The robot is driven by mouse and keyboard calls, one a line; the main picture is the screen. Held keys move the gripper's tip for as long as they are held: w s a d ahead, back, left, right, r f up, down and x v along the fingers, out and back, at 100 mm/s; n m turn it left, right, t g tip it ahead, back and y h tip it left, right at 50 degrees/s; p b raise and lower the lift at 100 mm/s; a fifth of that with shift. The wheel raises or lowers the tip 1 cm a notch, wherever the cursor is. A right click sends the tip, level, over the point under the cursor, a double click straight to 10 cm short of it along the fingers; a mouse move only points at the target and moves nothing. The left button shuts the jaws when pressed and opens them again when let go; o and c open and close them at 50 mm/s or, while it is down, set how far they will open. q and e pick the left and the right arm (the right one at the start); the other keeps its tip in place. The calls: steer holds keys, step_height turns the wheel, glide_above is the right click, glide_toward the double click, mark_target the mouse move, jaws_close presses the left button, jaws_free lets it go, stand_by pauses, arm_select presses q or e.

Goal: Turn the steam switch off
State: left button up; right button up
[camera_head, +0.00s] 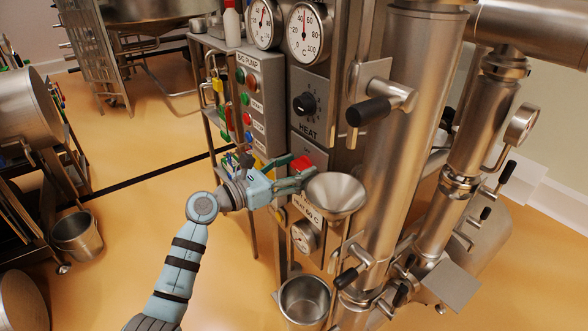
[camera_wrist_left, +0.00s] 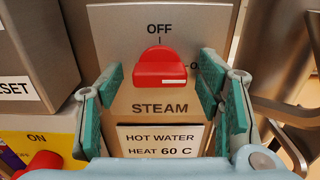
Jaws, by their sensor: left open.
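The steam switch is a red knob (camera_wrist_left: 162,68) on a steel plate (camera_wrist_left: 110,20) marked STEAM, with OFF above it and a partly covered label starting with O at its right. The white mark on the knob lies at its right end, towards that label. In the head view the red knob (camera_head: 301,163) shows just behind my left gripper (camera_head: 296,178). In the left wrist view my left gripper (camera_wrist_left: 163,90) is open, its green-padded fingers on either side of the knob, with gaps between pads and knob. My right gripper is not in view.
A steel funnel (camera_head: 336,194) stands close right of the left gripper. The black HEAT knob (camera_head: 304,104) is above the switch. A BIG PUMP panel (camera_head: 251,100) with buttons is at the left. Thick steel pipes (camera_head: 412,130) rise at the right. Open floor (camera_head: 130,215) lies at the left.

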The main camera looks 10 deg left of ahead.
arm_select(q)
steer(key=shift+c, duration=0.4)
steer(key=c, duration=1.1)
